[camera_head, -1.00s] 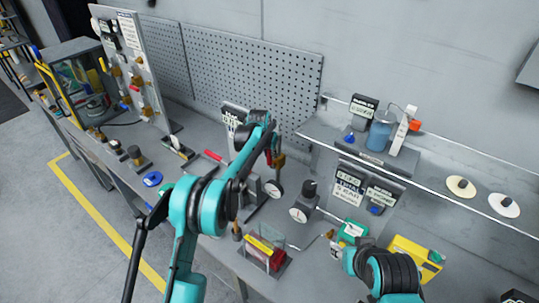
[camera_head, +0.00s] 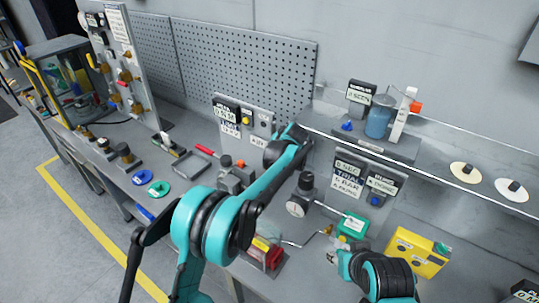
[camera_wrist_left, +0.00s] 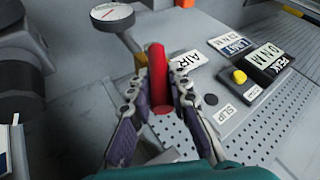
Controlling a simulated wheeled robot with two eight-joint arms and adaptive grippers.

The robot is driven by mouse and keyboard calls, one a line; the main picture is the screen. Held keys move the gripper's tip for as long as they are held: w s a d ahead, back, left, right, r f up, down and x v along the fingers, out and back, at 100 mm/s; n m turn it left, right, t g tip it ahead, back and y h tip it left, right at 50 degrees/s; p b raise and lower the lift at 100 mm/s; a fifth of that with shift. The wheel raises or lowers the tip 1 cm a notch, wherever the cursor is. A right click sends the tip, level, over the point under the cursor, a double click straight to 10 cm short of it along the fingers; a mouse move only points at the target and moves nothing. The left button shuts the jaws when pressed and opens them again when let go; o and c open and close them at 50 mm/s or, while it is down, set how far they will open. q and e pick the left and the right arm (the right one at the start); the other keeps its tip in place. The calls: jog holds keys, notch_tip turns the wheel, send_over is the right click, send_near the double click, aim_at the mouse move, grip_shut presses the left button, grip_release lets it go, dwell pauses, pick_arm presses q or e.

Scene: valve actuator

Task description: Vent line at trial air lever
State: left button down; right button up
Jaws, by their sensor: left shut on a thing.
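In the left wrist view a red lever handle (camera_wrist_left: 157,85) stands between the two fingers of my left gripper (camera_wrist_left: 161,100), which is shut on it. An AIR label (camera_wrist_left: 184,60) lies just right of the handle. A round gauge (camera_wrist_left: 109,16) is at the upper left.
A panel with PEAK and LIMIT plates, a SLIP label and a yellow button (camera_wrist_left: 239,76) stands close to the left gripper. A gauge regulator (camera_head: 300,203), a red block (camera_head: 266,251) and a yellow case (camera_head: 416,251) crowd the bench. A shelf (camera_head: 437,167) juts out above.

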pick_arm(q)
jog(key=shift+s+d+f+t+y+b, duration=0.25)
jog(key=shift+d+t+y+b, duration=0.05)
jog(key=shift+b, duration=0.2)
jog(key=c, duration=1.4)
grip_release()
jog(key=v, duration=1.2)
